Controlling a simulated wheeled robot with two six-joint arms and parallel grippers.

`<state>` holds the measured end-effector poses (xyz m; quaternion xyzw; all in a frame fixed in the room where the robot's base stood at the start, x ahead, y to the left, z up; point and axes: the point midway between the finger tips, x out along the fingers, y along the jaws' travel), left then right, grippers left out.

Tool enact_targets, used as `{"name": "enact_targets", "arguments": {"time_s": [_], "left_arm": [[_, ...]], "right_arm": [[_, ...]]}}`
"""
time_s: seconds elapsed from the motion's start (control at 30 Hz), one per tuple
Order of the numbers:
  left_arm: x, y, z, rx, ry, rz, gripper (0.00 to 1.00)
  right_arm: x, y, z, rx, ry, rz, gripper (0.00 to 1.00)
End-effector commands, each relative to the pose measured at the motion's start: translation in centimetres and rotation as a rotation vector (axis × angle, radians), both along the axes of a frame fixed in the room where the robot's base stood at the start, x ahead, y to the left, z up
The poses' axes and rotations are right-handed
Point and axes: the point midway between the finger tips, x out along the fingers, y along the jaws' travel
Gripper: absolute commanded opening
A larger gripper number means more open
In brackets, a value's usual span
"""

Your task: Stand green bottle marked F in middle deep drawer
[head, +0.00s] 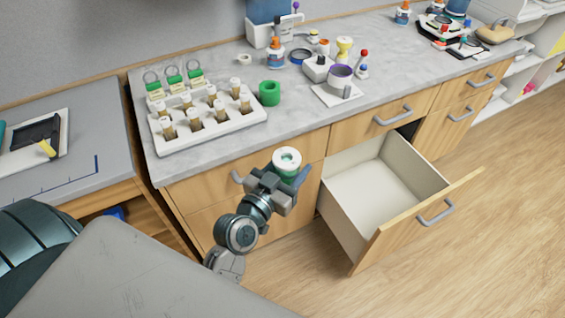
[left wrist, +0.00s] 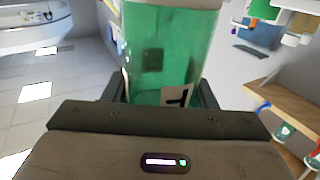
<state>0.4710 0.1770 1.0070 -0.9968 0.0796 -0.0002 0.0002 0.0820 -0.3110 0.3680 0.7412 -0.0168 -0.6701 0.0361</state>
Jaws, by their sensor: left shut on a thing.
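The green bottle (left wrist: 165,50) fills the upper middle of the left wrist view, with part of a dark letter on a pale label low on its side. In the head view its white top (head: 287,157) shows above my left gripper (head: 283,180), which is shut on it. The gripper holds it in the air, in front of the cabinet and left of the open drawer. The deep drawer (head: 441,211) in the middle of the cabinet is pulled out, and its visible floor is empty. My right gripper is not in view.
A closed shallow drawer (head: 385,118) sits above the open one. The wooden floor at right is clear.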

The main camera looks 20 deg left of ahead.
Motion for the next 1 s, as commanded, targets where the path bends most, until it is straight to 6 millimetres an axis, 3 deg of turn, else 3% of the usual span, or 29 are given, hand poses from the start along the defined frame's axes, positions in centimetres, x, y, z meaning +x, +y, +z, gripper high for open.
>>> {"name": "enact_targets", "arguments": {"time_s": [0.6,0.8,1.0], "left_arm": [[6.5,-12.0,4.3,0.001,-0.01,-0.721,0.18],[7.7,-14.5,5.0,0.0,-0.007,-0.872,0.18],[8.2,-15.5,5.3,0.0,-0.006,-0.943,0.18]], "right_arm": [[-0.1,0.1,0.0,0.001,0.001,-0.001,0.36],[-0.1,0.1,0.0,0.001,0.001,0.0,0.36],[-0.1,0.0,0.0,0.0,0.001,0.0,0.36]]}}
